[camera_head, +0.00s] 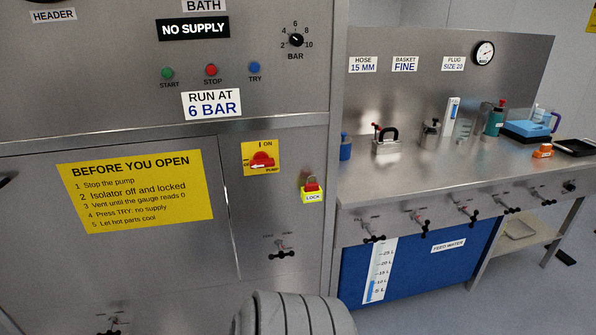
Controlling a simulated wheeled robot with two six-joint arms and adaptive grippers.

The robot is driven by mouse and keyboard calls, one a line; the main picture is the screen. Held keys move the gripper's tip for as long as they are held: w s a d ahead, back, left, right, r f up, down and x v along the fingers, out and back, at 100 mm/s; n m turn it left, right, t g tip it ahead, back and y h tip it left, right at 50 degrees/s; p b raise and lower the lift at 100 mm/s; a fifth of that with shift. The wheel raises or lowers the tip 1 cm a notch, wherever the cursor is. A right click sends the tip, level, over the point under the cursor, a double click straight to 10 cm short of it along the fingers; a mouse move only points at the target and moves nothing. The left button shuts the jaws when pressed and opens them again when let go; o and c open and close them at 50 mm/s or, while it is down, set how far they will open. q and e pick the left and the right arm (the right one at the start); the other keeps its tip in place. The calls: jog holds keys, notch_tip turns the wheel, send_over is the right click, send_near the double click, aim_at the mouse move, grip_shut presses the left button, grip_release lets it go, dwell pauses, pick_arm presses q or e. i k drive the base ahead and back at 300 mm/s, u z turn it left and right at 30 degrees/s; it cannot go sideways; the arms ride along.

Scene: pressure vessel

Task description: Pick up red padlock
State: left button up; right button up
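The red padlock (312,185) sits at the top of a small yellow holder (312,197) marked LOCK, on the right part of the steel cabinet front. Only the upper part of its red body shows above the holder. To its upper left is a red isolator switch (262,160) on a yellow plate marked ON and PUMP. Neither of my grippers is in view, and nothing is touching the padlock.
A valve handle (281,250) sticks out of the cabinet below the padlock.

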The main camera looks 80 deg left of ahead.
aim_at(309, 187)
jog(key=u, duration=1)
jog(key=i, duration=0.9)
jog(key=u, duration=0.95)
